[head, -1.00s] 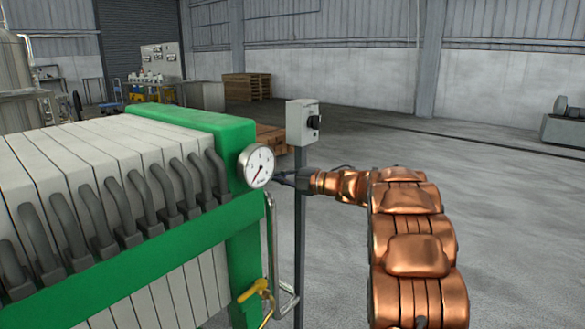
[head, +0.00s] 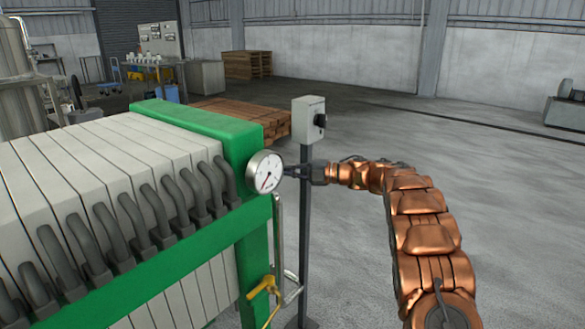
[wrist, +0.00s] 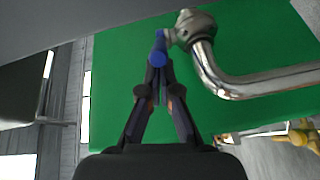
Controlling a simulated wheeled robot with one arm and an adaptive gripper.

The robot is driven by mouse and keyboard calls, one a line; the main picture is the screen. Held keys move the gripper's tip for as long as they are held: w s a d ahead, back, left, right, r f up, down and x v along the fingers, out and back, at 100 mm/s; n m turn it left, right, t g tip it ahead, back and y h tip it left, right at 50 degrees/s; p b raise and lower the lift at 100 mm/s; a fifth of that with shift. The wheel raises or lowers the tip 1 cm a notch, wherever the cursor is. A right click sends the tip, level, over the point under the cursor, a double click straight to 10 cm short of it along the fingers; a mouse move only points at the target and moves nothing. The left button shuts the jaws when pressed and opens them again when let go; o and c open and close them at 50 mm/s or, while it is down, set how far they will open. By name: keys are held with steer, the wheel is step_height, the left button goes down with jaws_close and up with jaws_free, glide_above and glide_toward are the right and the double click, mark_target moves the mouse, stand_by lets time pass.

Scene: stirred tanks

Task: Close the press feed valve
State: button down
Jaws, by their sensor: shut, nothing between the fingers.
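In the wrist view, a blue handle (wrist: 158,48) sits on a steel valve body (wrist: 195,25) at the end of a bent, shiny pipe (wrist: 270,82), in front of a green panel. My gripper (wrist: 157,72) is shut, its fingertips right at the lower end of the blue handle; I cannot tell whether they touch it. In the head view my gripper (head: 290,171) is small, beside the round gauge (head: 264,172) at the end of the green-framed press (head: 255,225). The blue handle is not visible there. A yellow-handled valve (head: 262,288) is lower on the press; it also shows in the wrist view (wrist: 303,137).
A grey post with a switch box (head: 308,120) stands close behind my gripper. A steel pipe (head: 278,240) runs down beside the press end. Wooden pallets (head: 245,115) lie behind. The floor to the right is open.

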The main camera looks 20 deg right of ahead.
steer(key=shift+w+d+p, duration=0.35)
steer(key=shift+w+p, duration=0.45)
steer(key=shift+p, duration=0.15)
steer(key=shift+w+d+p, duration=0.3)
steer(key=shift+w+p, duration=0.5)
steer(key=shift+p, duration=0.1)
steer(key=shift+s, duration=0.1)
